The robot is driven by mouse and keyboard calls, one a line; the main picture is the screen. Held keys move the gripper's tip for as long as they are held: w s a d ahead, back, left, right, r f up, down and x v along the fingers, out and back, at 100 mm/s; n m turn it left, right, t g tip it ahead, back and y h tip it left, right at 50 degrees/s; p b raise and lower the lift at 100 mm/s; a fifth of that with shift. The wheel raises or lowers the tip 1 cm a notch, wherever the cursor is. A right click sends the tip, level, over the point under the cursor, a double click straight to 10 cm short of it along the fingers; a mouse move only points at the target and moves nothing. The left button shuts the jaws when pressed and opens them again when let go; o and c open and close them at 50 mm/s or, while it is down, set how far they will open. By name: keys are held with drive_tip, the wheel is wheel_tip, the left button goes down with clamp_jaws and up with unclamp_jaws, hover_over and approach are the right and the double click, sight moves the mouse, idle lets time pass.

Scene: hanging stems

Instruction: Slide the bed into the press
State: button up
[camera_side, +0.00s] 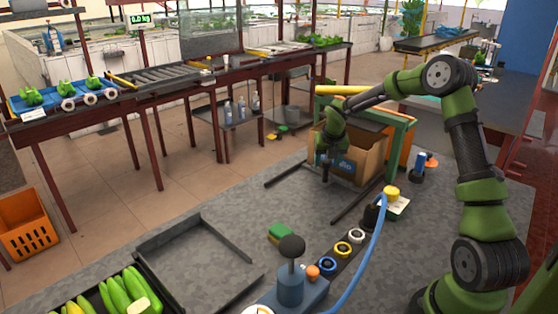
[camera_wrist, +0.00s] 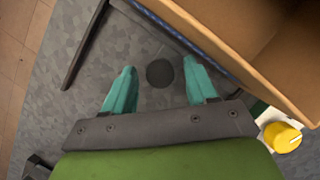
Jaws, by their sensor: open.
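My gripper (camera_side: 325,172) points down in front of an open cardboard box (camera_side: 368,158). In the wrist view its two teal fingers (camera_wrist: 160,88) are spread apart. A dark round piece (camera_wrist: 160,73) shows between and just beyond the fingertips, with nothing gripped. I cannot tell its height. The box stands within a green frame (camera_side: 408,140) with a yellow bar (camera_side: 343,90) across its top, which may be the press. Dark rails (camera_side: 357,207) run forward from it along the mat; one rail also shows in the wrist view (camera_wrist: 84,46). I cannot tell which part is the bed.
A yellow knob (camera_side: 391,191) stands right of my gripper, with a blue hose (camera_side: 372,250) running from it. Coloured rings (camera_side: 343,249) and a dark-knobbed device (camera_side: 290,280) are in front. A low dark U-shaped frame (camera_side: 200,262) lies left. The mat between is mostly clear.

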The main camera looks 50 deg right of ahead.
sight(333, 173)
drive_tip(key=shift+c, duration=0.4)
clamp_jaws()
drive_tip(key=shift+d, duration=2.25)
drive_tip(key=shift+o, duration=0.4)
unclamp_jaws()
drive_tip(key=shift+a, duration=0.1)
drive_tip(key=v, duration=1.7)
